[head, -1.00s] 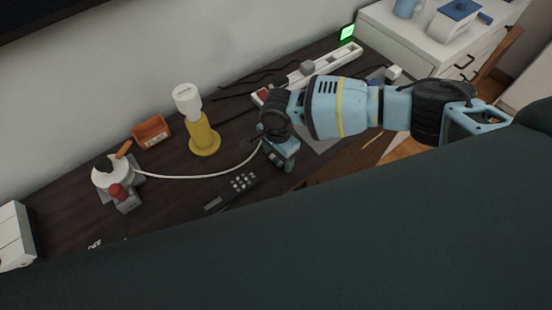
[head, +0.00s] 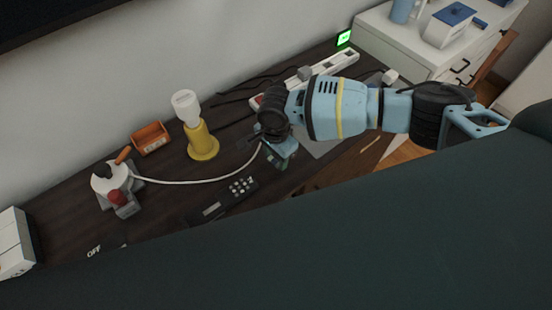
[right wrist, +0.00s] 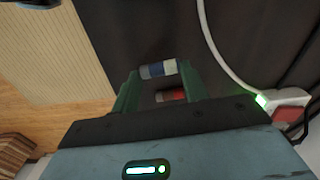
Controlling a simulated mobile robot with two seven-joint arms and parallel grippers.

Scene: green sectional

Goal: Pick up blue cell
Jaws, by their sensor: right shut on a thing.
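The blue cell (right wrist: 158,69), a small cylinder with a blue band and pale ends, lies between the green fingertips of my right gripper (right wrist: 160,78) in the right wrist view. The fingers are shut on it. In the head view my right gripper (head: 281,163) is over the dark desk, right of the keypad device; the cell cannot be made out there. A red cell (right wrist: 171,95) shows through the gap between the fingers, nearer the palm in the picture. My left gripper is not in view.
On the dark desk (head: 170,190) are a keypad device (head: 225,200), a yellow-based bottle (head: 202,142), an orange box (head: 150,138), a white round item with a cable (head: 108,180) and a power strip (head: 335,64). A white drawer unit (head: 430,48) stands at the right.

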